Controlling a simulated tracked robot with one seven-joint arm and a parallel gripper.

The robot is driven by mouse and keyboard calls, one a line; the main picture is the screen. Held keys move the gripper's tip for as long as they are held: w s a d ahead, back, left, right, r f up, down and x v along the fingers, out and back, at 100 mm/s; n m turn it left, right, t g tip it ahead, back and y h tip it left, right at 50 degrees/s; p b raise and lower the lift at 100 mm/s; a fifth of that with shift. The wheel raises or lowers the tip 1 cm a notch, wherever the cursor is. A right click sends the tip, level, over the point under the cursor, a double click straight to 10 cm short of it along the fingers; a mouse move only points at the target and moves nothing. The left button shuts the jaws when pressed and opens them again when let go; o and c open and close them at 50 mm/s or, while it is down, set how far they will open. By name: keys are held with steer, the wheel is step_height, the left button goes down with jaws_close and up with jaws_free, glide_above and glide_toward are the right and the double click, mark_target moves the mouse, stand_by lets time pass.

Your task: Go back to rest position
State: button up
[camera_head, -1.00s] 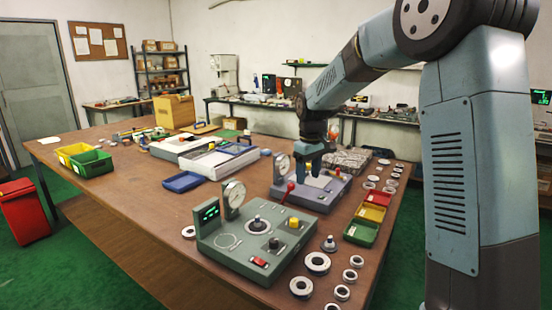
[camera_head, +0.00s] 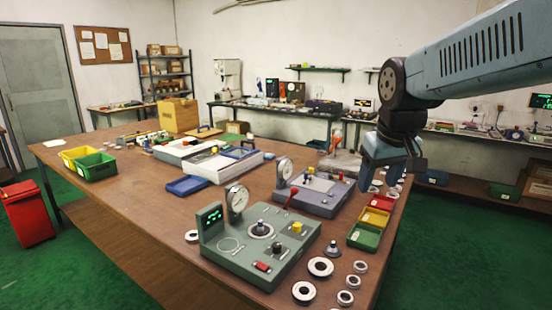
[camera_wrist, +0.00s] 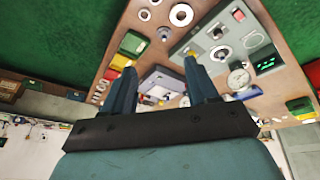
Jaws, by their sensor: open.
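My gripper (camera_head: 384,165) hangs raised above the right side of the wooden table (camera_head: 110,205) in the head view, to the right of the purple-grey gauge device. In the wrist view my gripper (camera_wrist: 160,82) shows two blue fingers spread apart with nothing between them, so it is open and empty. My arm reaches in from the upper right of the head view. No held object shows.
A green gauge device (camera_head: 285,252) stands at the table's near edge, with a purple-grey one (camera_head: 325,200) behind it. Bearing rings (camera_head: 320,267) and small red, yellow and green bins (camera_head: 363,238) lie along the right edge. A red bin (camera_head: 27,215) stands on the floor.

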steer(key=s+d+f+m+t, duration=0.1)
steer(key=s+d+f+m, duration=0.1)
steer(key=s, duration=0.8)
steer(key=shift+s+d, duration=0.15)
steer(key=shift+d, duration=0.05)
